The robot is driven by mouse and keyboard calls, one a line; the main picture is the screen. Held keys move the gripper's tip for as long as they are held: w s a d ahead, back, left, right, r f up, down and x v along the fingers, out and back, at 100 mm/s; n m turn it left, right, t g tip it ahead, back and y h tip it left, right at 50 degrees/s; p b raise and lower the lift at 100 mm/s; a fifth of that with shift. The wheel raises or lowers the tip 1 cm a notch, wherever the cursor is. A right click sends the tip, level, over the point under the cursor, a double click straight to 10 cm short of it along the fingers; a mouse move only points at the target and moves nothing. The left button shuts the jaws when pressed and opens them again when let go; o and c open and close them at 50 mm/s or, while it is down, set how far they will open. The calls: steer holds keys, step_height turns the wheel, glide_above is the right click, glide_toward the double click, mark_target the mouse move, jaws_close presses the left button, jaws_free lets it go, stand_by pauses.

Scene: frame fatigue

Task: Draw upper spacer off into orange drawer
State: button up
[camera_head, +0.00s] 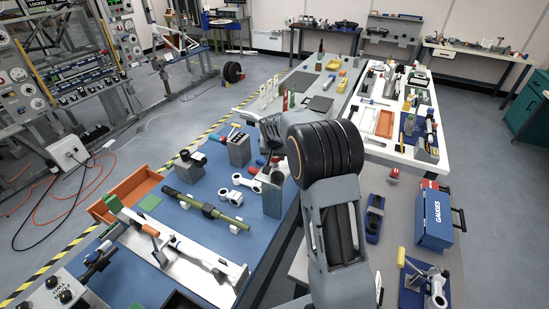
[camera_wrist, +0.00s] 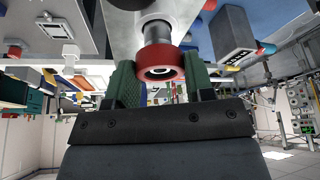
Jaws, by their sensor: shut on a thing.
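In the wrist view, my gripper (camera_wrist: 159,78) has its green-padded fingers on either side of a red ring-shaped spacer (camera_wrist: 165,57), shut on it. The spacer is around or at the end of a grey shaft (camera_wrist: 158,32) that comes out of a pale metal body (camera_wrist: 150,12). Whether it still sits on the shaft's full seat cannot be told. A second spacer is not clearly visible. In the head view, the orange drawer (camera_head: 131,186) is at the left of the blue bench, open at the top. My arm hides the fingers and spacer there.
A green rod-like assembly (camera_head: 205,209) and a pale metal fixture (camera_head: 190,252) lie on the blue bench near the drawer. A grey tool holder (camera_head: 272,196) stands close to my arm. A blue gauges case (camera_head: 434,217) is at the right.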

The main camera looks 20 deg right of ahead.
steer(key=shift+r, duration=1.4)
steer(key=shift+r, duration=0.25)
steer(key=shift+r, duration=1.8)
